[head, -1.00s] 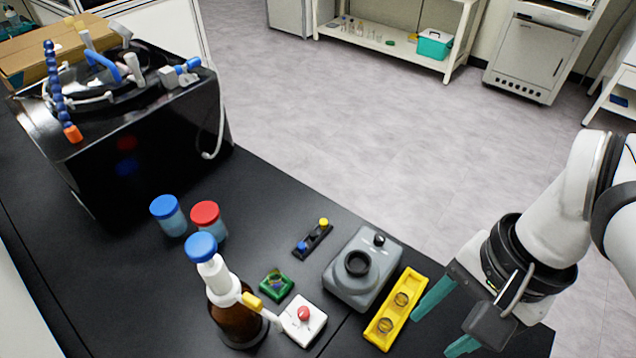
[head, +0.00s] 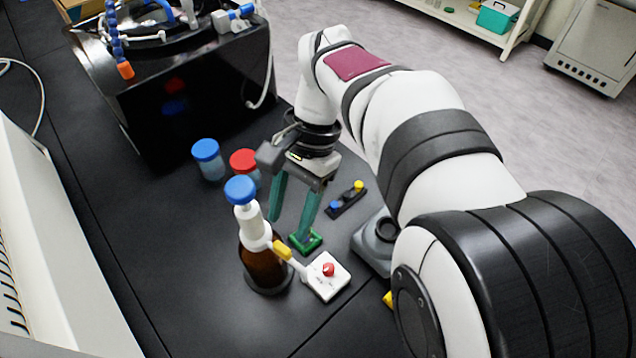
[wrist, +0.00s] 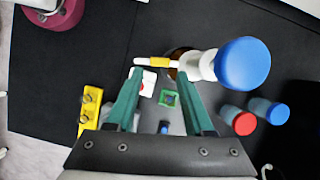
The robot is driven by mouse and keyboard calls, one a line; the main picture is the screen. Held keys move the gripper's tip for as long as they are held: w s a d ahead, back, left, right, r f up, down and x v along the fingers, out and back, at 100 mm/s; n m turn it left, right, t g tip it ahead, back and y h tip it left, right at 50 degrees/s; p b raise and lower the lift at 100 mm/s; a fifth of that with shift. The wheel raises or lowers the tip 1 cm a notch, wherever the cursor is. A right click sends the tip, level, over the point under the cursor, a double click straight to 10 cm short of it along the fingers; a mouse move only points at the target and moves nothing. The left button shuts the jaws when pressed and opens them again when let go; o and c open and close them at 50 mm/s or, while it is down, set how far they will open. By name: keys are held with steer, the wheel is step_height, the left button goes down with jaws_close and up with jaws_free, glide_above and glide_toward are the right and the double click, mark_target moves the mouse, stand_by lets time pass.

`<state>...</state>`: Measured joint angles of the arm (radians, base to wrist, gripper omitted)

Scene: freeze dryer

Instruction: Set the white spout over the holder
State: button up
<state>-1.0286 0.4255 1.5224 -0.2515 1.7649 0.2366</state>
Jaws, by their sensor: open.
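The white spout (head: 298,266), with a yellow sleeve (head: 283,251), sticks out from the white pump head of a brown bottle (head: 262,262) with a blue cap (head: 241,190). It slants right toward the white block (head: 330,283) with a red knob. The small green square holder (head: 313,245) sits on the bench just behind the spout. My gripper (head: 287,228) is open and empty, pointing down behind the bottle, one finger near the green holder. In the wrist view the spout (wrist: 143,62) crosses beyond my fingertips (wrist: 162,74), and the green holder (wrist: 162,98) shows between the fingers.
Blue-capped (head: 208,160) and red-capped (head: 243,160) jars stand behind my gripper. A small black rack (head: 345,202) and a grey device (head: 368,240) are on the right. The yellow tray (wrist: 88,105) is mostly hidden by my arm in the head view.

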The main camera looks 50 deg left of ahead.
mark_target(283, 245)
steer(key=x, duration=0.5)
steer(key=shift+f, duration=0.3)
jaws_close()
stand_by(1.1)
